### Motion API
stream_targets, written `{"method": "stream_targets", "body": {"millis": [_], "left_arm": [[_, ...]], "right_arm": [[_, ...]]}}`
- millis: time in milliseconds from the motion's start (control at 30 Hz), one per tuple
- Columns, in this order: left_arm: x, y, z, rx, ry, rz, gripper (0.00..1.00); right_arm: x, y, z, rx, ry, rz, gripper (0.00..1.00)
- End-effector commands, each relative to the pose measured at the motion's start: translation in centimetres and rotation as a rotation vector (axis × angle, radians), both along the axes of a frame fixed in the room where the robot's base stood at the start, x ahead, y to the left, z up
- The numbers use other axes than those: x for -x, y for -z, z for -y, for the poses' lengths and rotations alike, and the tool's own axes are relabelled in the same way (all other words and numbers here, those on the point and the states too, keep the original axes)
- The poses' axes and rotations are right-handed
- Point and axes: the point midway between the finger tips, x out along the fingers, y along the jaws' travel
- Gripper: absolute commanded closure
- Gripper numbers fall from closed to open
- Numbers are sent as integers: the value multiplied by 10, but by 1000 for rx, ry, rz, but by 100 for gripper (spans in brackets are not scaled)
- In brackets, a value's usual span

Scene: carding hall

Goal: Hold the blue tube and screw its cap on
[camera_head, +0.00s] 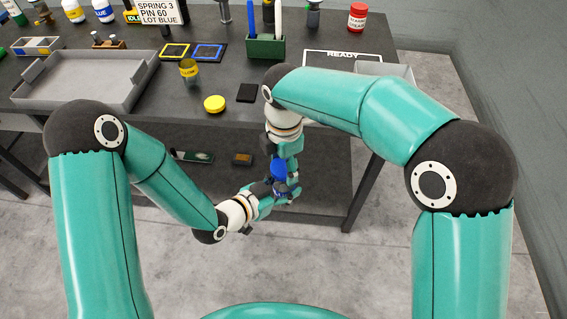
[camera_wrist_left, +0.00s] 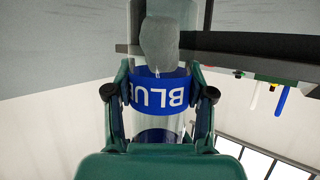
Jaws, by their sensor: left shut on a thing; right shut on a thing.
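In the left wrist view the clear blue tube (camera_wrist_left: 121,122) has a blue band with upside-down BLUE lettering and a grey lump inside. My left gripper (camera_wrist_left: 160,95) is shut around the tube at the band. In the head view my left gripper (camera_head: 281,190) is in front of the table, low in the middle. My right gripper (camera_head: 283,164) comes down from above, shut on the blue cap (camera_head: 279,169). A dark blue patch shows at the tube's lower picture end in the left wrist view. I cannot tell whether the cap touches the tube's rim.
On the table stand a yellow-banded tube (camera_head: 189,70), a yellow cap (camera_head: 214,104) and a dark square pad (camera_head: 247,93). A grey tray (camera_head: 85,104) is at left, a green pen holder (camera_head: 265,48) behind. A READY area (camera_head: 318,57) is at right. Several bottles line the back.

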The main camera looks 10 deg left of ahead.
Motion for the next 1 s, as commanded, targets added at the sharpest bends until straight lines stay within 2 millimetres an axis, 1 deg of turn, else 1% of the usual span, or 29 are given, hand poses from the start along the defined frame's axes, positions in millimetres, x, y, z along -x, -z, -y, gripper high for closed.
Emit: {"method": "stream_targets", "body": {"millis": [800,900,1000], "left_arm": [[1,-1,1,-1,6,2,100],[1,-1,1,-1,6,2,100],[1,0,1,-1,6,2,100]], "right_arm": [[-1,1,-1,2,1775,0,80],[-1,1,-1,2,1945,0,80],[-1,1,-1,2,1943,0,80]]}}
